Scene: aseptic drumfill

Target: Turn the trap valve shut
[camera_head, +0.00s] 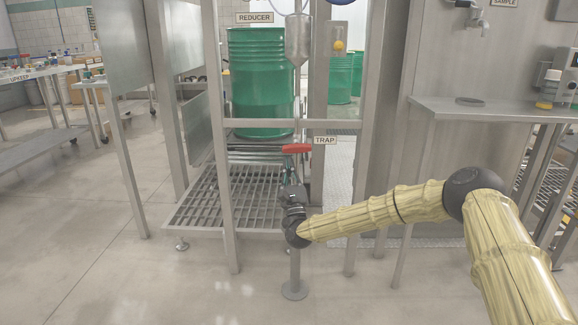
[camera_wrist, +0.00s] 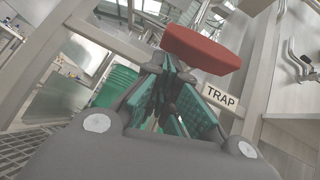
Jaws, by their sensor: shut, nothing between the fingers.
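The trap valve's red handle (camera_head: 297,148) stands beside the TRAP sign (camera_head: 325,140), below the crossbar of the steel frame. In the wrist view the red handle (camera_wrist: 202,47) lies just beyond my fingertips, with the TRAP sign (camera_wrist: 220,97) to its lower right. My gripper (camera_head: 292,185) is right below the handle and points up at it. In the wrist view my gripper (camera_wrist: 175,80) has its green-padded fingers shut with nothing between them. I cannot tell whether a fingertip touches the handle. The valve body is mostly hidden behind my gripper.
A green drum (camera_head: 258,85) stands on rollers behind the frame, under the REDUCER sign (camera_head: 255,18). A steel funnel (camera_head: 298,38) hangs above the handle. Frame posts (camera_head: 214,150) stand close on both sides. A steel shelf (camera_head: 490,108) is at right.

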